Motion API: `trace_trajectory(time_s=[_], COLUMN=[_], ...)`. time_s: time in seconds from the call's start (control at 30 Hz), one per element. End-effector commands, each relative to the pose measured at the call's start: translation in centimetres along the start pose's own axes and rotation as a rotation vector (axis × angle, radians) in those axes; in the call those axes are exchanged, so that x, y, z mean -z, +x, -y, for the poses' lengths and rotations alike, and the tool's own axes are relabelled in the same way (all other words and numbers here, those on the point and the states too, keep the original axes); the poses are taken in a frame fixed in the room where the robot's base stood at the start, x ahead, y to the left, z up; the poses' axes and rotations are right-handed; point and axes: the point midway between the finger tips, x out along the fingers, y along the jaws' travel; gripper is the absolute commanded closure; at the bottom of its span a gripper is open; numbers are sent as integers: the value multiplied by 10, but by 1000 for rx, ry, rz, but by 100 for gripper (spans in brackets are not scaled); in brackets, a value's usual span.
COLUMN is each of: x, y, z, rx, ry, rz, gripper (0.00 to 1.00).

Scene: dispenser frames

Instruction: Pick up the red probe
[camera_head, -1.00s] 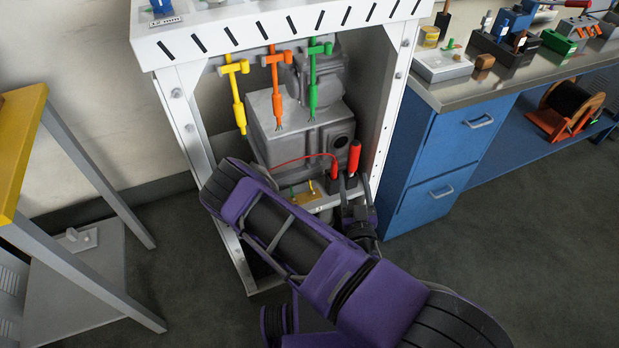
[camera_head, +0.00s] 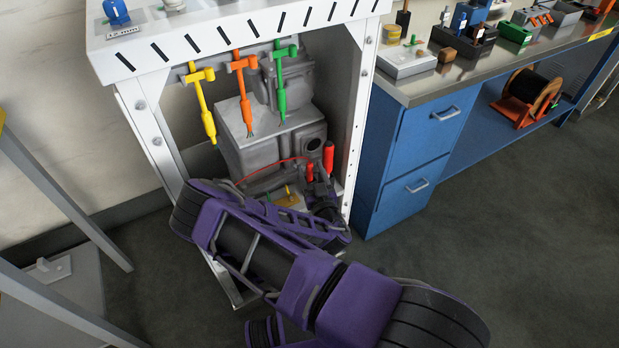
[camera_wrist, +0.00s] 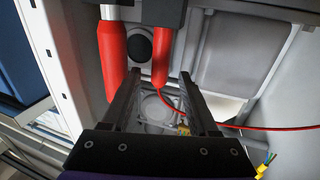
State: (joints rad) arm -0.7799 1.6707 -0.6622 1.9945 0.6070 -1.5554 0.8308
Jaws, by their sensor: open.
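The larger red handle (camera_head: 328,158) is on the right in the head view and on the left in the wrist view (camera_wrist: 112,58). The smaller red probe (camera_head: 309,172), with a thin red wire at its end, appears in the wrist view (camera_wrist: 161,55) between my fingertips. My gripper (camera_wrist: 159,85) is open, one finger on each side of that probe's end in the picture. Contact cannot be told. In the head view my gripper (camera_head: 319,186) partly hides the holder and probes.
Yellow (camera_head: 206,110), orange (camera_head: 243,95) and green (camera_head: 281,82) probes hang above a grey machine housing (camera_head: 262,145). The frame's white right post (camera_head: 359,120) is close to my gripper. A blue drawer cabinet (camera_head: 420,140) stands to the right. Open floor lies front right.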

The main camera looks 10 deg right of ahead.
Motion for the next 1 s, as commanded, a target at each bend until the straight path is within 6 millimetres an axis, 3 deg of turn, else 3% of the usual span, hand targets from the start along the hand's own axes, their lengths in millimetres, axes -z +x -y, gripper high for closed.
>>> trace_trajectory(time_s=[0.33,0.63,0.9,0.97,1.0], x=[-1,0,0,0,0], y=[45,50,50,50,50], z=[0,-1,-1,-1,-1], rx=[3,0,0,0,1], ry=[0,-1,0,0,0], rz=[-2,-1,-1,-1,-1], gripper=[40,40,88,99,100])
